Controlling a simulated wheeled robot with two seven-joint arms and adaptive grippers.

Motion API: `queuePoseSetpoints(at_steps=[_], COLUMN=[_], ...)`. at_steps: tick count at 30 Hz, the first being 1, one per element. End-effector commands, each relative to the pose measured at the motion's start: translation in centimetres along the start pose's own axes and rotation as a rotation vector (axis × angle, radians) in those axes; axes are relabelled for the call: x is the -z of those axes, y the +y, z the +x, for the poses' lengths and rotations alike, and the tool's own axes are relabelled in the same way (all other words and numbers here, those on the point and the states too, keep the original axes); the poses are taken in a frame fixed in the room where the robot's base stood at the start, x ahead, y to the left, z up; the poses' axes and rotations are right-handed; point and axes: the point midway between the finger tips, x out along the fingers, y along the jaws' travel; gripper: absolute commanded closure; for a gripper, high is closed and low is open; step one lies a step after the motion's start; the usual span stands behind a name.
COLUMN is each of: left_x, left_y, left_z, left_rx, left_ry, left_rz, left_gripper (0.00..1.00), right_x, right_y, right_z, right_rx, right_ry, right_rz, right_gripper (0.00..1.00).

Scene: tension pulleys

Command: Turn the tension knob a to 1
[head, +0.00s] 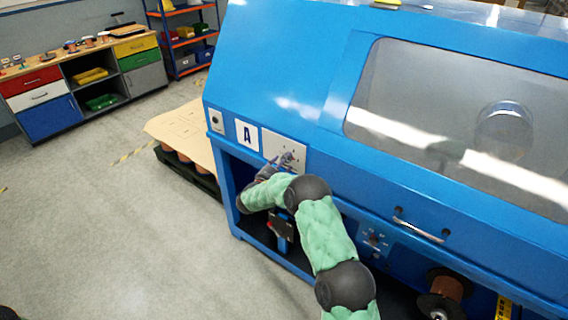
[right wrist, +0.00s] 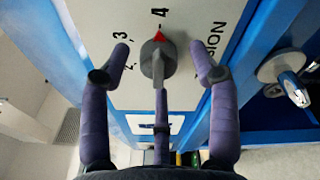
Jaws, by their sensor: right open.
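Tension knob a is a grey knob (right wrist: 158,60) on a pale dial plate (head: 290,146), beside the label A (head: 247,135) on the blue machine's front. Its red pointer (right wrist: 159,37) is at the printed 4; 3 and 2 show to the left in the right wrist view. My right gripper (head: 278,165) is in front of the plate. In the right wrist view my right gripper (right wrist: 160,58) is open, with a finger on each side of the knob and gaps between. In the head view the arm partly hides the knob. My left gripper is not in view.
The blue machine (head: 290,60) fills the right, with a window and a door handle (head: 420,230). Another small dial panel (head: 375,240) is lower right. A pallet with a cardboard top (head: 180,130) stands left of the machine. The grey floor (head: 110,230) at left is clear.

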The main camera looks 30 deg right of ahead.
Motion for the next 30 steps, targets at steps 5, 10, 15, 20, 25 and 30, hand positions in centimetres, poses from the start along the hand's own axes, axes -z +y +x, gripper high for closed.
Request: queuePoseSetpoints(at_steps=[5,10,15,20,25,30], left_x=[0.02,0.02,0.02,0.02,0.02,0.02], left_y=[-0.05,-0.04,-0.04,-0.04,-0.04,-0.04], left_z=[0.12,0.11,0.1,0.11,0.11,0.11], left_rx=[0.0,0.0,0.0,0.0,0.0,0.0], left_ry=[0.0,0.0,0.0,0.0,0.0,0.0], left_rz=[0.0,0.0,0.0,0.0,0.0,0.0], left_gripper=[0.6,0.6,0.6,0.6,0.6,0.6], right_x=[-0.03,-0.04,-0.04,-0.03,-0.03,-0.04], right_y=[-0.03,0.0,0.01,-0.02,-0.06,-0.05], right_z=[0.79,0.82,0.8,0.79,0.78,0.79], right_rx=[0.001,0.001,0.0,0.001,0.002,0.006], right_ry=[0.0,0.0,0.0,0.0,0.001,0.003], right_rz=[0.0,0.0,0.0,0.0,-0.007,-0.047], right_gripper=[0.39,0.39,0.67,0.94,0.94,0.94])
